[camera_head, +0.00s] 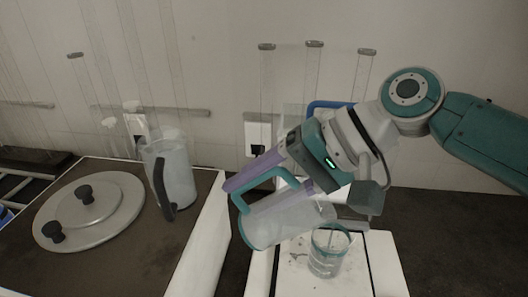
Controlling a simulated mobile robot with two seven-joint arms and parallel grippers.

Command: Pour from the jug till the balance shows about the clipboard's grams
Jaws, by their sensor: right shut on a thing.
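My right gripper (242,197) is shut on the teal handle of a clear jug (285,224). The jug is tilted far over, with its mouth end at the right, close above a glass beaker (327,262) with a teal rim. The beaker stands upright on a white surface (386,266) that looks like the balance. I cannot read any display, and I cannot tell how much is in the jug or beaker. No clipboard can be made out. My left gripper is not in view.
Another clear jug (178,172) with a dark grey handle stands on the brown-topped bench at left. A round grey lid (118,212) with dark knobs lies beside it. Wall sockets and clear tubes are behind. Dark counter at right is clear.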

